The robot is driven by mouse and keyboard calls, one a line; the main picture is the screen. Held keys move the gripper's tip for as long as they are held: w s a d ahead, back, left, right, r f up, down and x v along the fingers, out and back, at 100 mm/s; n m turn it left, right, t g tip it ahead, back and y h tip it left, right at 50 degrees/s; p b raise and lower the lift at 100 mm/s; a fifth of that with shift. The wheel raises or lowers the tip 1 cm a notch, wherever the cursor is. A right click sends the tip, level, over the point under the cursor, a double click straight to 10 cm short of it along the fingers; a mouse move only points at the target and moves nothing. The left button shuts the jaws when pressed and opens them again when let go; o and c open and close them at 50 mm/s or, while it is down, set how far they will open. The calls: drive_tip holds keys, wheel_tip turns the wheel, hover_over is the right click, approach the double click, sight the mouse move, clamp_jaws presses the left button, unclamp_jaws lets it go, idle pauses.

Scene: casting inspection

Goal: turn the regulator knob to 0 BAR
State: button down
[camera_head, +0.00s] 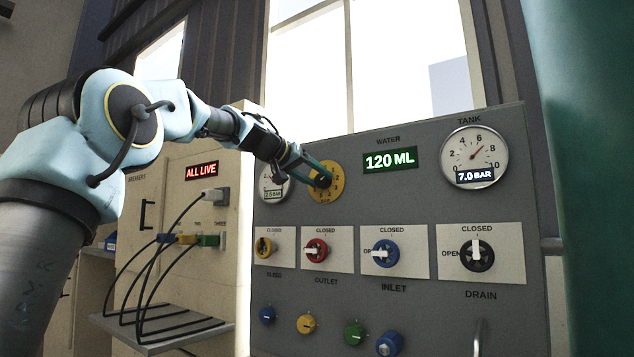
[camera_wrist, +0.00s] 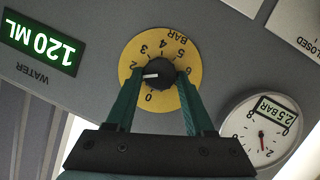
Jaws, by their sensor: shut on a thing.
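The black regulator knob (camera_wrist: 161,75) sits in the middle of a round yellow dial (camera_wrist: 192,74) marked 0 to 5 BAR. In the wrist view its white pointer points left, between the 1 and the 2. My gripper (camera_wrist: 160,80) has one green finger on each side of the knob and is shut on it. In the head view my gripper (camera_head: 318,177) reaches the yellow dial (camera_head: 339,188) from the left and hides much of the knob. The gauge beside the dial (camera_wrist: 261,131) reads 2.5 BAR.
The grey panel (camera_head: 400,210) also carries a WATER display (camera_head: 390,160) reading 120 ML and a TANK gauge (camera_head: 474,156) reading 7.0 BAR. Several valve handles and small coloured knobs sit below. A cream cabinet (camera_head: 180,220) with cables and a shelf stands left, under my arm.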

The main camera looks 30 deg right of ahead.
drive_tip(key=n+h+b, duration=0.1)
drive_tip(key=n, duration=0.1)
drive_tip(key=n+g+b, duration=0.1)
drive_tip(key=n, duration=0.1)
drive_tip(key=shift+w+a+f+h+b, duration=0.1)
drive_tip(key=shift+w+f+h+b, duration=0.1)
drive_tip(key=shift+f+h+b, duration=0.2)
drive_tip(key=n+h+b, duration=0.1)
drive_tip(key=n+b, duration=0.1)
drive_tip(key=n, duration=0.1)
drive_tip(key=shift+f+g, duration=0.15)
drive_tip(key=shift+g, duration=0.15)
drive_tip(key=shift+n+h+b, duration=0.5)
drive_tip(key=shift+n+b, duration=0.3)
drive_tip(key=shift+n, duration=0.2)
drive_tip(key=shift+c, duration=1.4)
unclamp_jaws()
drive_tip(key=shift+a, duration=0.1)
